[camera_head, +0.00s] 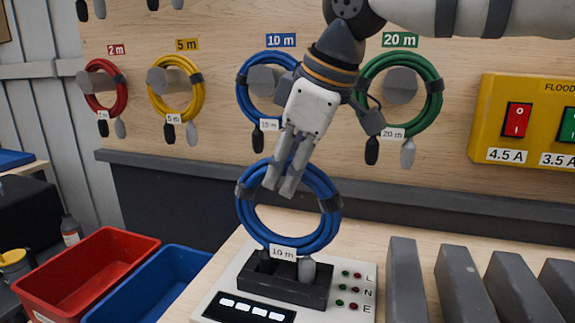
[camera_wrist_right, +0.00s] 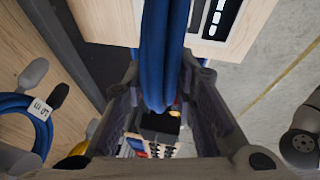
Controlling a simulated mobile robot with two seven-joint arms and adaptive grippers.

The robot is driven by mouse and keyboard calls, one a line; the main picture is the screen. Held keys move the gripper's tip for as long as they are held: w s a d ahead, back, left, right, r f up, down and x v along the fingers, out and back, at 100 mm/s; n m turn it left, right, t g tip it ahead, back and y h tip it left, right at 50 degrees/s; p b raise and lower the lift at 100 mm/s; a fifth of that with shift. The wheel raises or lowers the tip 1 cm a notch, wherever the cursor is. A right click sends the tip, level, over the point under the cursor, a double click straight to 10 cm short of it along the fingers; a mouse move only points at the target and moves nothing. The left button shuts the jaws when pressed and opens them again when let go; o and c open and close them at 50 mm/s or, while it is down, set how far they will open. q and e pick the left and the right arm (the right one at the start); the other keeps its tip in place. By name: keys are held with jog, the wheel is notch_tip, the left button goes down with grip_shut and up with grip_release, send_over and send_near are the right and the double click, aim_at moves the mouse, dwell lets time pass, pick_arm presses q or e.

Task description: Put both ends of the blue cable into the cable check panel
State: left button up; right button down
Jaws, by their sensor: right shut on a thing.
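My right gripper (camera_head: 283,190) is shut on the top of a coiled blue cable (camera_head: 328,222) with a white 10 m tag. The coil hangs upright over the cable check panel (camera_head: 228,298). The cable's grey end (camera_head: 307,269) points down at the right part of the panel's black socket block (camera_head: 285,289). Its dark end (camera_head: 265,257) is at the left part and hard to tell from the block. I cannot tell how deep either end sits. In the right wrist view the blue cable (camera_wrist_right: 165,60) runs between the fingers. My left gripper is not in view.
Red (camera_head: 106,97), yellow (camera_head: 176,90), another blue (camera_head: 246,92) and green (camera_head: 430,90) coils hang on wall pegs. Grey upright blocks (camera_head: 407,280) stand right of the panel. A red tote (camera_head: 85,275) and a blue tote (camera_head: 150,290) are at the left.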

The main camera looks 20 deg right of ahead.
jog(key=shift+f, duration=0.2)
dwell(0.4)
jog(key=c, duration=1.2)
grip_release()
jog(key=shift+f, duration=0.1)
